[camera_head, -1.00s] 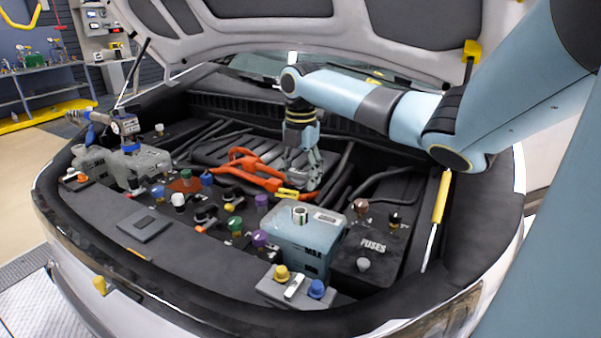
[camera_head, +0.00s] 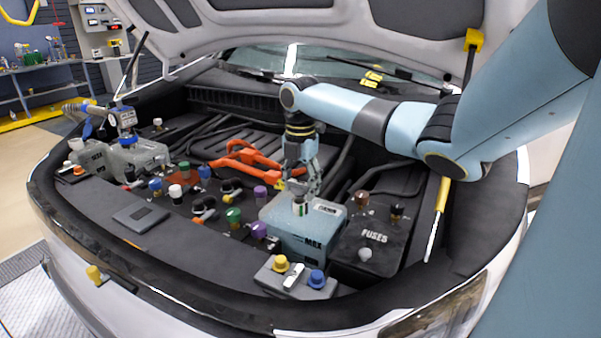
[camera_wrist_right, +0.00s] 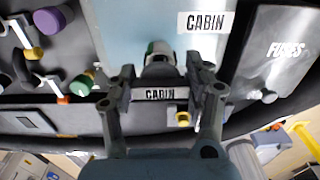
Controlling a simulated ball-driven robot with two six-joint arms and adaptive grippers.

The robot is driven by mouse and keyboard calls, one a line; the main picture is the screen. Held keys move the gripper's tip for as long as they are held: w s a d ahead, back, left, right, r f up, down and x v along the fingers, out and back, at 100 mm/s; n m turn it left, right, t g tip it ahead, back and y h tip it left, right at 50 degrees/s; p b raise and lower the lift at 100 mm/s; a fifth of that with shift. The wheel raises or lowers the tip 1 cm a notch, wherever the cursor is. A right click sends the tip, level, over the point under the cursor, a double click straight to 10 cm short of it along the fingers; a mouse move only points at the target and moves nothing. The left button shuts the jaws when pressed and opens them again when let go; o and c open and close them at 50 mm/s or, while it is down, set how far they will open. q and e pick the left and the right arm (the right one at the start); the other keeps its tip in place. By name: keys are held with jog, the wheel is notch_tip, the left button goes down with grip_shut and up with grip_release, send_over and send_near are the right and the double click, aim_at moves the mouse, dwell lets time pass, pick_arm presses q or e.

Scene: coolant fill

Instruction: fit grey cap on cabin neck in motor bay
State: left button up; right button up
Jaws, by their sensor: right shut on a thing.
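The cabin tank (camera_head: 290,240) is a pale blue box in the motor bay, marked MAX, with a CABIN label on top. Its short white and green neck (camera_head: 299,206) stands upright on top; it also shows in the wrist view (camera_wrist_right: 160,54). My right gripper (camera_head: 300,190) points down just above the neck. In the wrist view it is shut on a small greyish piece with a CABIN plate (camera_wrist_right: 160,94), apparently the grey cap. In the head view the fingers mostly hide this piece. Whether it touches the neck I cannot tell. My left gripper is not in view.
A black FUSES box (camera_head: 372,240) sits right of the tank. Yellow (camera_head: 280,263) and blue (camera_head: 317,279) caps stand on a plate in front. Several coloured caps and orange cables (camera_head: 243,155) lie to the left. The raised hood (camera_head: 290,28) hangs above.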

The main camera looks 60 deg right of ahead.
aim_at(300, 195)
jog(key=shift+p, duration=0.75)
dwell(1.3)
jog(key=shift+f+b, duration=0.8)
jog(key=shift+f, duration=0.7)
jog(key=o, duration=1.1)
jog(key=shift+r, duration=0.1)
notch_tip(300, 195, up, 12)
jog(key=shift+f, duration=0.1)
